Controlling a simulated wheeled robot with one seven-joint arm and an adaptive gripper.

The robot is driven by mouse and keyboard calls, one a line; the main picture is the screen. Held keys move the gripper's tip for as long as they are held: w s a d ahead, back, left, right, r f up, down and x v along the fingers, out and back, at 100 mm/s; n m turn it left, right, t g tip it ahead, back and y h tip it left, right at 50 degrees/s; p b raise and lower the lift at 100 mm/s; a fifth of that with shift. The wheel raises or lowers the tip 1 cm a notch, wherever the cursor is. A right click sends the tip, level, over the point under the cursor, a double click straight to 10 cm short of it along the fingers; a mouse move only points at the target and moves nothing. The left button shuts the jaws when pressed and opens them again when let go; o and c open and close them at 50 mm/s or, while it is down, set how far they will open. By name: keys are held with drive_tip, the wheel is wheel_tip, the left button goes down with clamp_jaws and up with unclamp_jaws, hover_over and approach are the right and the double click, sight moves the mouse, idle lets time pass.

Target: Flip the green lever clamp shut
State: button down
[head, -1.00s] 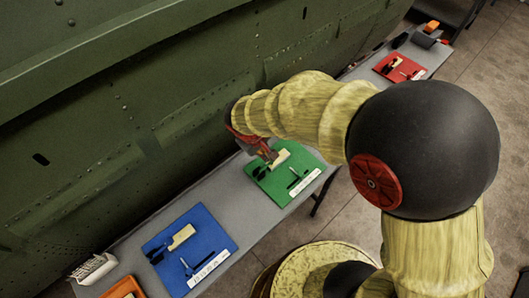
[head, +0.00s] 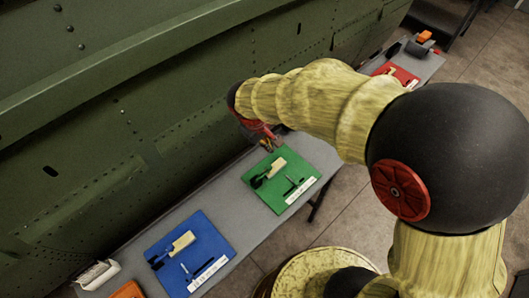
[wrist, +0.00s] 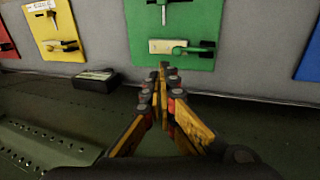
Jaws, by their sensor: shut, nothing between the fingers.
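The green board (head: 302,166) lies on the grey bench, with a cream block (head: 277,168) and the black lever clamp (head: 259,181) at its fuselage side. The wrist view also shows the green board (wrist: 190,20), the cream block (wrist: 160,46) and the dark clamp (wrist: 192,50). I cannot tell from its small size whether the lever is up or down. My gripper (head: 271,144) is off the board's edge, beside the fuselage. In the wrist view my gripper (wrist: 164,70) is shut and empty, with its fingertips just short of the clamp and apart from it.
The green fuselage wall (head: 90,130) runs close along the bench (head: 212,200). A blue board (head: 215,235) and a red board (head: 405,75) carry similar fittings. The wrist view shows a yellow board (wrist: 58,15) and a black box (wrist: 97,79) near it.

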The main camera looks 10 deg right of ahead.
drive_tip(key=r, duration=0.1)
drive_tip(key=d+r, duration=0.1)
drive_tip(key=r, duration=0.3)
drive_tip(key=shift+w+d+p, duration=0.2)
drive_tip(key=shift+w+p, duration=0.1)
drive_tip(key=s+d+r+m+t+y+b, duration=0.1)
drive_tip(key=s+d+r+m+b, duration=0.1)
drive_tip(key=s, duration=0.4)
drive_tip(key=s+d+r+m+t+b, duration=0.1)
drive_tip(key=s+d+r+m+b, duration=0.1)
drive_tip(key=s, duration=0.5)
drive_tip(key=s+d+r+m+t+y+b, duration=0.1)
drive_tip(key=s+d+r+m+b, duration=0.1)
drive_tip(key=s, duration=0.4)
drive_tip(key=shift+s+d+r+m+y, duration=0.35)
drive_tip(key=shift+d+r, duration=0.25)
drive_tip(key=shift+d, duration=0.65)
drive_tip(key=shift+s, duration=0.1)
